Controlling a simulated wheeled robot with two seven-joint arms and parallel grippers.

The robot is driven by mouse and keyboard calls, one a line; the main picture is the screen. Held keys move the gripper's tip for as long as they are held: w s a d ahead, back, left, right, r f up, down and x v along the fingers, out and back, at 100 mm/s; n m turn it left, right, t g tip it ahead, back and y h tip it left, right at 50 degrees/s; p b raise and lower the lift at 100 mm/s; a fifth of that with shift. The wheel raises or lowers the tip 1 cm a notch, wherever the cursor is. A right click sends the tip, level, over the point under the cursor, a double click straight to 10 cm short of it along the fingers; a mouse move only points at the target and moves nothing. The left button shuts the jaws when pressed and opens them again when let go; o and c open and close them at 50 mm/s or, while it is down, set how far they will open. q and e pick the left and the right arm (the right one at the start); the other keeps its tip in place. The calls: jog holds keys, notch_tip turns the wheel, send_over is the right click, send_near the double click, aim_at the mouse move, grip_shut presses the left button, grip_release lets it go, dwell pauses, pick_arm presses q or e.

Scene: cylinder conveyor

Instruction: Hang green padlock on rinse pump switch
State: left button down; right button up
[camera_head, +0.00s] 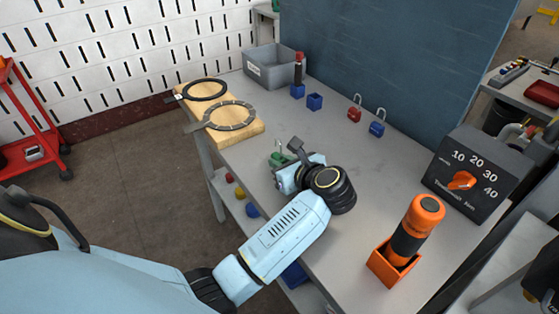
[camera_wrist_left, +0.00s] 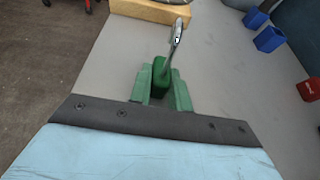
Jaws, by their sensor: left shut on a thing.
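My left gripper (camera_head: 283,160) is over the middle of the grey table (camera_head: 330,125) in the head view. It is shut on the green padlock (camera_wrist_left: 161,77), which shows between the green fingertips in the left wrist view. The padlock's silver shackle (camera_wrist_left: 175,45) points away from the gripper. In the head view the padlock is mostly hidden by the gripper and cannot be told from the green fingers. I cannot make out a switch marked as the rinse pump switch. My right gripper is not in view.
A red padlock (camera_head: 355,110) and a blue padlock (camera_head: 377,128) stand near the back panel (camera_head: 390,60). A dial box (camera_head: 475,175) and an orange holder (camera_head: 392,264) with a tool are at the right. A wooden board (camera_head: 243,137) with rings and a grey bin (camera_head: 272,68) are farther left.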

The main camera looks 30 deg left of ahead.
aim_at(282, 160)
pick_arm(q)
jog(key=shift+r, duration=0.1)
